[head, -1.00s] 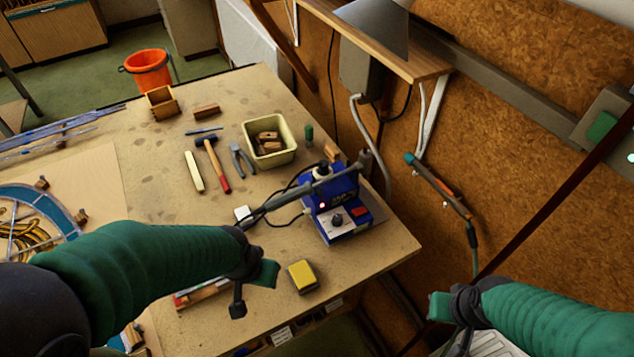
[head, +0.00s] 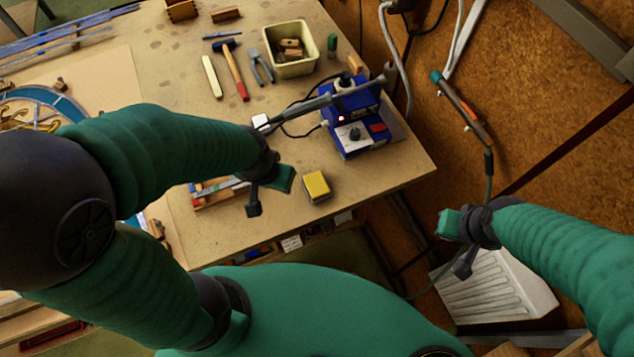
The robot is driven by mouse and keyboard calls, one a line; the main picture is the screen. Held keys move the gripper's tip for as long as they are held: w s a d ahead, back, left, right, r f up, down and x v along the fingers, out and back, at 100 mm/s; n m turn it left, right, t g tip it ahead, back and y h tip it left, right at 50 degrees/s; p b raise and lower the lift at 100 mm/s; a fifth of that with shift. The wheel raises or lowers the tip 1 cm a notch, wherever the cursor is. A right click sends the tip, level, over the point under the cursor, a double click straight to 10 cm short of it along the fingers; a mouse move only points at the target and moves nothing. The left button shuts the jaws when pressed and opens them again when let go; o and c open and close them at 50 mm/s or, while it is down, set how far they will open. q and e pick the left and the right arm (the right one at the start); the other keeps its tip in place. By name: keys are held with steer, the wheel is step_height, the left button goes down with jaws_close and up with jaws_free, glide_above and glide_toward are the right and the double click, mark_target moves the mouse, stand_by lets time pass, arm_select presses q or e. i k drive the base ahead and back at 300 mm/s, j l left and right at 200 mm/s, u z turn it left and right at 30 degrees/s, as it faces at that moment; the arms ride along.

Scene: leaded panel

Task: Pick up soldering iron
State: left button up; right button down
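The soldering iron, a long grey-black tool (head: 318,103), lies slanted across the blue soldering station (head: 355,133), whose red light is on. A dark cable loops beside it. My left gripper (head: 269,194) is open and empty, in front of and to the left of the station, below the iron in the picture and apart from it. My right gripper (head: 454,246) is open and empty, off the bench's right side, away from the station.
A yellow sponge (head: 317,186) lies near the bench's front edge. A cream bin (head: 277,66) of wooden blocks, pliers (head: 261,66) and a hammer (head: 236,77) lie behind. A teal-ended bar (head: 462,108) hangs by the cork wall. A white ridged object (head: 495,288) stands below my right gripper.

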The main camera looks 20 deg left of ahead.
mark_target(387, 79)
steer(key=i+l+u, duration=0.15)
steer(key=i+u, duration=0.15)
steer(key=u, duration=0.15)
steer(key=i+l+u, duration=0.15)
steer(key=u, duration=0.15)
steer(key=i+l+u, duration=0.1)
steer(key=l+u, duration=0.2)
steer(key=i+l+u, duration=0.1)
steer(key=l+u, duration=0.2)
steer(key=l, duration=0.15)
